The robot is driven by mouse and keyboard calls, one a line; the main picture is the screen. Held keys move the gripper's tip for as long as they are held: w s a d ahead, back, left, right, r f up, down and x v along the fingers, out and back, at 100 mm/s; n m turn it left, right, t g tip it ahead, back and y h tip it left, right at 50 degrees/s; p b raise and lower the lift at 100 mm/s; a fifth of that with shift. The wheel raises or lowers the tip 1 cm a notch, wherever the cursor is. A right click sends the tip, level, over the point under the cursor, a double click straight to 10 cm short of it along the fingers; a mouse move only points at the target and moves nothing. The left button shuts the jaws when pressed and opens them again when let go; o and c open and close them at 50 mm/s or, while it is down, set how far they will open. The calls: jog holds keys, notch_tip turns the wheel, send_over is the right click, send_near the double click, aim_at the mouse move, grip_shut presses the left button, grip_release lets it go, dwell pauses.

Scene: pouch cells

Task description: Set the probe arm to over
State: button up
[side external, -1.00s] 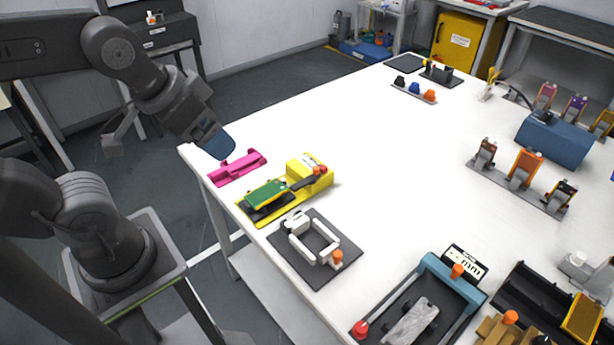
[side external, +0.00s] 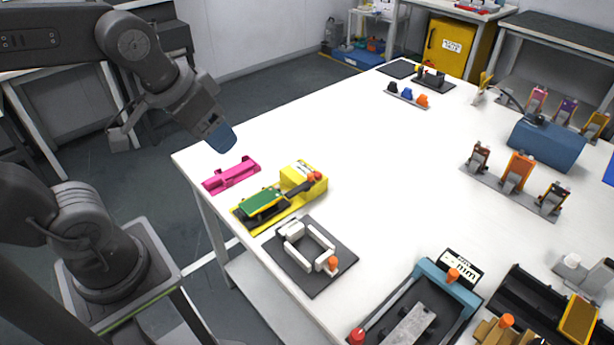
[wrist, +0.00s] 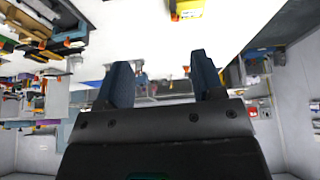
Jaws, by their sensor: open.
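The yellow fixture (side external: 308,190) stands near the table's left edge, with a green flat piece (side external: 264,201) on its low end. A dark arm (side external: 297,190) with an orange-red knob (side external: 317,177) lies along its raised block; I take this for the probe arm. Whether it reaches over the green piece is too small to tell. My gripper (side external: 220,138) hangs above and left of the fixture, by the table's far-left corner, touching nothing. In the wrist view my gripper (wrist: 163,78) has its two blue fingers apart and nothing between them.
A pink holder (side external: 231,175) lies between my gripper and the fixture. A dark plate with a white frame (side external: 305,250) sits in front of the fixture. A blue-framed tray (side external: 425,305) stands at the front. Clamps (side external: 517,172) stand to the right. The table's middle is clear.

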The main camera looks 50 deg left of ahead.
jog(key=w, duration=0.3)
jog(key=w+g, duration=0.1)
jog(key=w, duration=0.3)
jog(key=w+a+f+n+g, duration=0.1)
jog(key=w, duration=0.3)
jog(key=shift+w, duration=0.1)
jog(key=c, duration=0.3)
jog(key=n+g, duration=0.1)
jog(key=g, duration=0.2)
send_over(311, 174)
notch_tip(311, 174, down, 10)
notch_tip(311, 174, down, 13)
grip_shut()
